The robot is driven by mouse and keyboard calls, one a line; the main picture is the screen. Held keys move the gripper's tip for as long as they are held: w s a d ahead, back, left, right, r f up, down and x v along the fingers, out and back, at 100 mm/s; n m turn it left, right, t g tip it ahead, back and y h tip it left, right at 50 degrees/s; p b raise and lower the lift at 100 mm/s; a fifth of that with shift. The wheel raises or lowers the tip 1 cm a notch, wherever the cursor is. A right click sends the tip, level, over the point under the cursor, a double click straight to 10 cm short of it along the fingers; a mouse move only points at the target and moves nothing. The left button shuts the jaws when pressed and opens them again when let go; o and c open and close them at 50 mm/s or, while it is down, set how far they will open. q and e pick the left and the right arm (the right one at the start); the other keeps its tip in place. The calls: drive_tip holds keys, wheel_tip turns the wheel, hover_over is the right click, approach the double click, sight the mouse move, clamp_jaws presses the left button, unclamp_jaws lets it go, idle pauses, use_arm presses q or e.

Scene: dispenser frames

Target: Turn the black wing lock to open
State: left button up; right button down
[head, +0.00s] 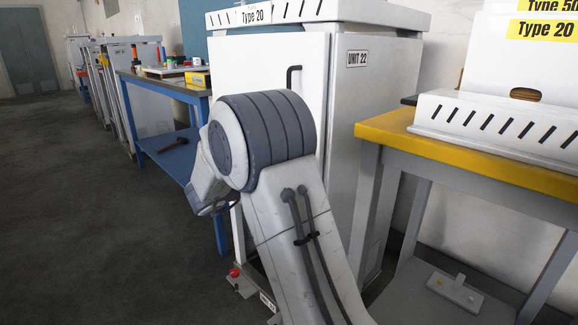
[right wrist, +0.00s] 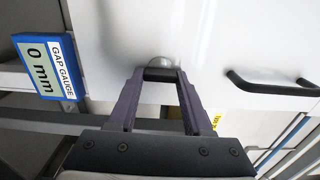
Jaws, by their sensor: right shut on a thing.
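The black wing lock (right wrist: 161,75) shows in the right wrist view as a short dark bar in front of a round silver base (right wrist: 160,62) on the white cabinet door (right wrist: 225,45). My right gripper (right wrist: 159,73) is shut on it, one finger on each side. In the head view my arm covers the lock and the gripper. The cabinet marked Unit 22 (head: 358,125) stands behind my arm, and its door looks closed. My left gripper is not in view.
A black bar handle (right wrist: 275,86) is on the door, right of the lock in the wrist view. A blue gauge sign (right wrist: 42,65) reads 0 mm. A yellow-edged bench (head: 450,150) stands right, a blue bench (head: 165,82) left. The left floor is clear.

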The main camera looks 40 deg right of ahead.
drive_tip(key=shift+c, duration=1.6)
unclamp_jaws()
drive_tip(key=a+p, duration=0.2)
drive_tip(key=a, duration=0.8)
drive_tip(key=shift+s+a, duration=0.25)
drive_tip(key=shift+s, duration=0.2)
drive_tip(key=shift+w, duration=0.1)
